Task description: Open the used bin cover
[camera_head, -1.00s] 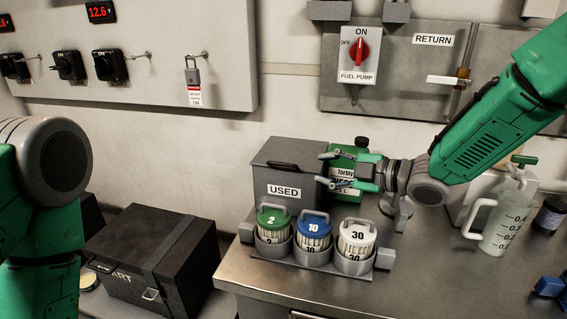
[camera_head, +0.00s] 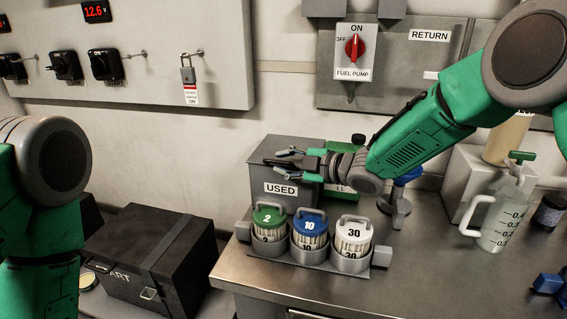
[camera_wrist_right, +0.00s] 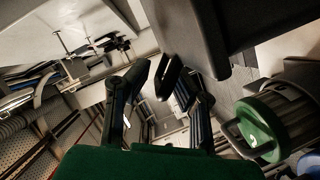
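The grey used bin (camera_head: 256,180) stands at the back of the bench with its cover (camera_head: 298,143) down and a white "USED" label on its front. My right gripper (camera_head: 279,156) reaches in from the right, over the front of the bin at its top edge. I cannot tell whether a finger touches the cover. My left arm shows at the left edge, but its gripper is out of view.
Green (camera_head: 269,217), blue (camera_head: 310,223) and white (camera_head: 353,233) numbered filters stand in a holder before the bin. A green container (camera_head: 345,160) is behind my right gripper. A measuring jug (camera_head: 497,222) stands right. The front bench surface is clear.

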